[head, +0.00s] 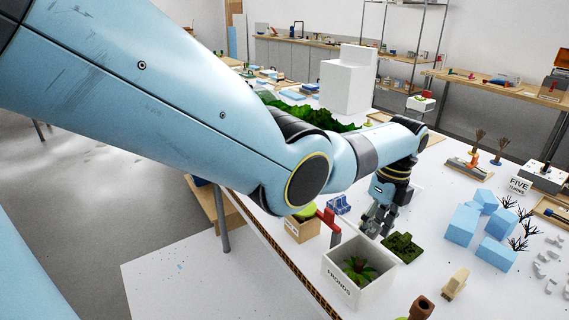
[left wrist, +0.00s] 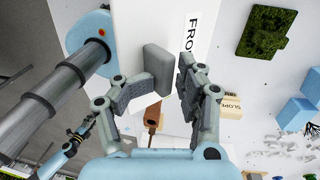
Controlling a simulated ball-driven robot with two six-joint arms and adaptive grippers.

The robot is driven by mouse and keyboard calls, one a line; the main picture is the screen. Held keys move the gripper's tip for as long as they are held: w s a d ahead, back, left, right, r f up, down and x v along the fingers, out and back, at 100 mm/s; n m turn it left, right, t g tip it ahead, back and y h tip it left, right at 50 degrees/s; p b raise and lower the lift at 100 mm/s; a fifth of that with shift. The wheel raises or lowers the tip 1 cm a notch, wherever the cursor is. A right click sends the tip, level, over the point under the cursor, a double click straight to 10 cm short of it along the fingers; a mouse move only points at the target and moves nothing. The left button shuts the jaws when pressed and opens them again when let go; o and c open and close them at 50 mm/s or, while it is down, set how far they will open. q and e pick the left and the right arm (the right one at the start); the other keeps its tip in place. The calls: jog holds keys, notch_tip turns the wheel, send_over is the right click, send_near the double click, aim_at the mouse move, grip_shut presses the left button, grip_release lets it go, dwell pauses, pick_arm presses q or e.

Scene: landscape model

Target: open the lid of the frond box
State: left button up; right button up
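The frond box (head: 335,285) is a white open-topped box with the word FRONDS on its front, near the table's front edge in the head view. Green and reddish fronds (head: 359,270) show inside it. I cannot make out a separate lid. In the left wrist view, a white panel (left wrist: 190,35) bears the start of the label. My left gripper (head: 378,221) is behind the box in the head view. What seems to be my right gripper (left wrist: 78,132) shows small at the left.
A dark green mossy piece (head: 402,247) lies right of the box. A red-topped post (head: 332,225) stands behind left. A beige block (head: 455,283) and brown pot (head: 421,308) are in front right. Light blue blocks (head: 463,224) lie farther right.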

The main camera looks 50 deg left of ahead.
aim_at(364, 234)
pick_arm(q)
jog(key=s+f, duration=0.2)
jog(key=s, duration=0.1)
jog(key=shift+a+f, duration=0.2)
jog(key=shift+f, duration=0.15)
jog(key=shift+s+f+t, duration=0.15)
jog(key=shift+f+t, duration=0.15)
jog(key=s+f, duration=0.1)
jog(key=f+b, duration=0.1)
jog(key=shift+s+f+t, duration=0.35)
jog(key=shift+s+t, duration=0.05)
notch_tip(364, 234, up, 10)
jog(key=s+a+f+n+b, duration=0.1)
jog(key=s+f+n, duration=0.5)
jog(key=s+f, duration=0.8)
jog(key=shift+s+f+n+g+b, duration=0.4)
jog(key=shift+f+b, duration=0.2)
jog(key=shift+f, duration=0.15)
